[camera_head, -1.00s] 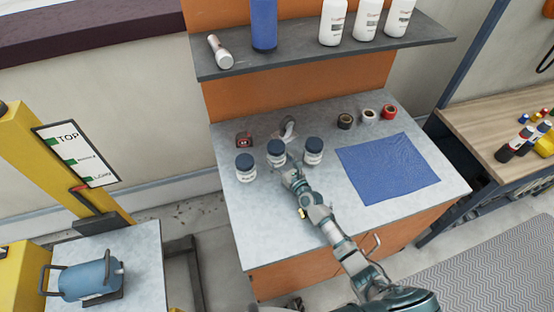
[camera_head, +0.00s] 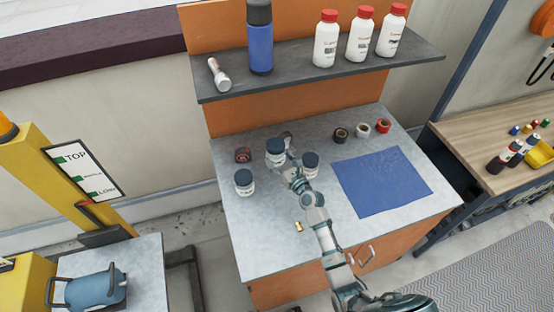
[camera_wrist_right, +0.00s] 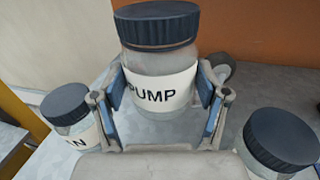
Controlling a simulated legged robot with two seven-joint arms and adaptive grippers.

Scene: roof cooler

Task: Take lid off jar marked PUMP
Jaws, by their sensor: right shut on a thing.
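The jar marked PUMP (camera_wrist_right: 152,92) is a clear jar with a white label and a dark blue ribbed lid (camera_wrist_right: 157,24), which is on it. In the head view the PUMP jar (camera_head: 275,160) is upright and held above the grey counter. My right gripper (camera_head: 287,174) is shut around its body, with one finger pad on each side of the label in the wrist view (camera_wrist_right: 163,98). The lid is above the fingers and clear of them. My left gripper is not in view.
Two similar dark-lidded jars stand on the counter, one at left (camera_head: 244,186) and one at right (camera_head: 310,168), close to the held jar. A blue mat (camera_head: 382,180) lies at right, with tape rolls (camera_head: 362,129) behind. A shelf (camera_head: 310,75) with bottles overhangs the back.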

